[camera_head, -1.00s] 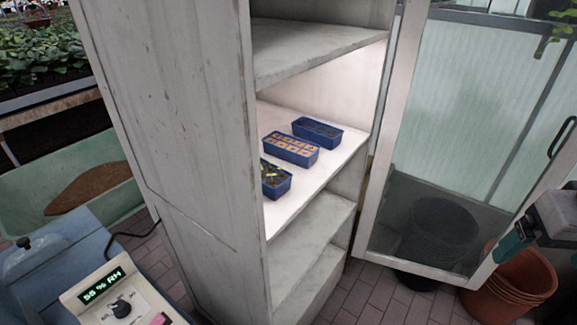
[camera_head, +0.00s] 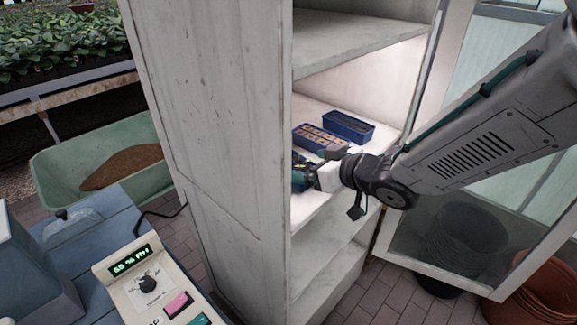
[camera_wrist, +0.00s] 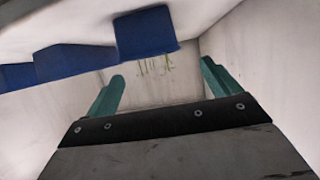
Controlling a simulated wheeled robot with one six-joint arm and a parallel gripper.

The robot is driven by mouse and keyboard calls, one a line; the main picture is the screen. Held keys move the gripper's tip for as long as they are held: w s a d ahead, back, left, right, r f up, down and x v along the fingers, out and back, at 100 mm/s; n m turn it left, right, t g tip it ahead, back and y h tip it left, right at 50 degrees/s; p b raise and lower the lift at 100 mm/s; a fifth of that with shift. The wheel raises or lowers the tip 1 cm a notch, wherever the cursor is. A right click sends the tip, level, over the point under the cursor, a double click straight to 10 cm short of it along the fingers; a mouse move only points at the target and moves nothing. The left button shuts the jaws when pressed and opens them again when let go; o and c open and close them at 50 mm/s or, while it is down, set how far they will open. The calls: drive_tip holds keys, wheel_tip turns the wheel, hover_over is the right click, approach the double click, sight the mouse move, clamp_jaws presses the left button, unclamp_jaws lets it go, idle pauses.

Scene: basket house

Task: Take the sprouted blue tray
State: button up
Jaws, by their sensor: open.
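The sprouted blue tray (camera_head: 298,182) is at the near left of the lit shelf in the head view, mostly hidden by the cabinet side and my gripper (camera_head: 316,167). In the wrist view, which looks upside down, a blue tray (camera_wrist: 147,35) with thin green sprouts (camera_wrist: 155,66) pointing down the picture is at top centre. My gripper (camera_wrist: 163,85) is open there, its teal fingers spread wide with nothing between them. The sprouts lie beyond the gap between the fingers. I cannot tell whether any finger touches the tray.
A blue tray with orange-brown cells (camera_head: 319,138) and a dark-filled blue tray (camera_head: 348,126) stand farther back on the shelf (camera_head: 312,208). The cabinet's side wall (camera_head: 215,130) is at left; its door (camera_head: 408,235) stands open at right. Another shelf (camera_head: 355,40) is above.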

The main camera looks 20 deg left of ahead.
sight(295, 163)
drive_tip(key=x, duration=0.6)
drive_tip(key=shift+w+f, duration=0.1)
drive_tip(key=shift+w, duration=0.2)
drive_tip(key=c, duration=1.2)
